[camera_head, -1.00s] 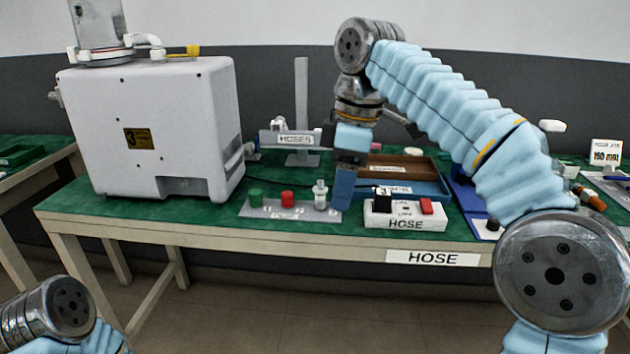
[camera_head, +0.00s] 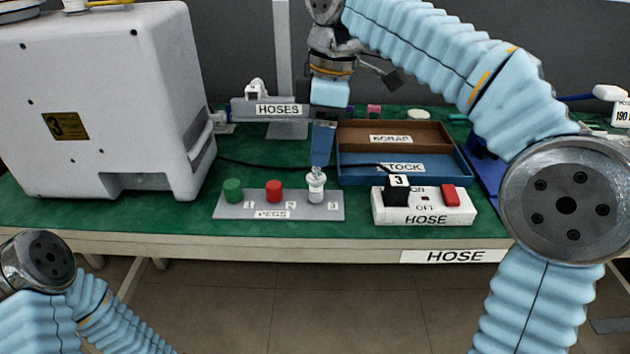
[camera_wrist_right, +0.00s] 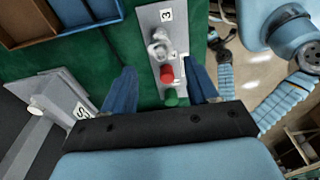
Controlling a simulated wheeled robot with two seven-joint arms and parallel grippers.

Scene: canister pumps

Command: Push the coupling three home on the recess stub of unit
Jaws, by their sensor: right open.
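The white unit (camera_head: 90,100) with a yellow-black 3 label stands at the left on the green table. A recess (camera_head: 150,183) opens low in its front; I cannot make out a stub inside. Coupling three (camera_head: 316,187), pale and clear-grey, stands upright at place 3 of the peg plate (camera_head: 238,211). It also shows in the right wrist view (camera_wrist_right: 158,46). My right gripper (camera_head: 322,150) is open and empty, pointing down just behind or above the coupling. In the right wrist view its fingers (camera_wrist_right: 163,76) stand apart on either side of the plate. My left gripper is out of view.
Green (camera_head: 232,190) and red (camera_head: 274,190) pieces stand on the same plate. The HOSE switch box (camera_head: 423,211) is to the right. The stock tray (camera_head: 440,181) and scrap tray (camera_head: 435,131) lie behind. The HOSES stand (camera_head: 283,60) is at the back. A black hose crosses the table.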

